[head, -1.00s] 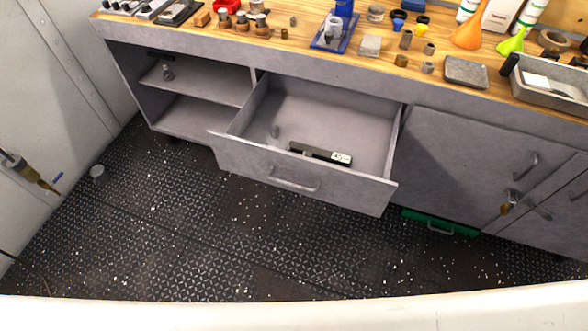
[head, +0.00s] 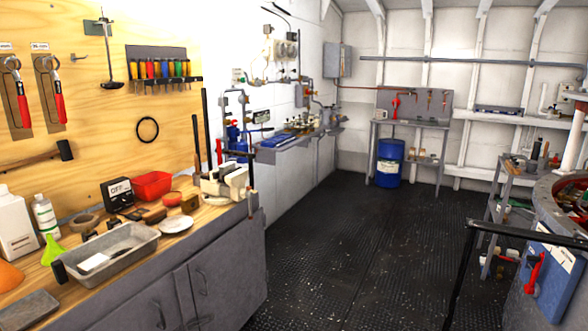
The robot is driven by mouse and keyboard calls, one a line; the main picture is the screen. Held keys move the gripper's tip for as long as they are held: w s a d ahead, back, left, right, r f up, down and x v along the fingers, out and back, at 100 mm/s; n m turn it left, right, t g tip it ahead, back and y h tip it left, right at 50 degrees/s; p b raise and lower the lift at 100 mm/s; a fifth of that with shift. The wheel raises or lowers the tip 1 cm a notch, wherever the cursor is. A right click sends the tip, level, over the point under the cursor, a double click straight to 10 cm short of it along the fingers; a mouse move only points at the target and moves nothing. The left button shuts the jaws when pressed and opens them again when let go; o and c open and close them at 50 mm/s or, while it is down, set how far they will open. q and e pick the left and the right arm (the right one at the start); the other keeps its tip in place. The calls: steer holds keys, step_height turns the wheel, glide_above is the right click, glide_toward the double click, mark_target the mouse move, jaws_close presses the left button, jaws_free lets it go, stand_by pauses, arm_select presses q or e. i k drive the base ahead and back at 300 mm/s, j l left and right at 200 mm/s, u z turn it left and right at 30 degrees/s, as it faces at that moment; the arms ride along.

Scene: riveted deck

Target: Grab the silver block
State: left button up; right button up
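I cannot make out for sure which thing is the silver block. A flat grey metal slab (head: 27,311) lies on the wooden bench top at the lower left edge, partly cut off by the frame. A grey metal tray (head: 118,262) with white pieces in it stands to its right. Neither of my grippers shows in the head view.
The grey workbench (head: 228,272) runs along the left. Its top holds a red bin (head: 151,186), a black meter (head: 117,195) and a green funnel (head: 52,249). A blue drum (head: 388,166) stands at the back. The dark deck floor (head: 365,245) is clear in the middle.

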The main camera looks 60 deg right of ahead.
mark_target(228, 167)
steer(key=z, duration=1.65)
steer(key=i+z, duration=0.1)
steer(key=i, duration=0.25)
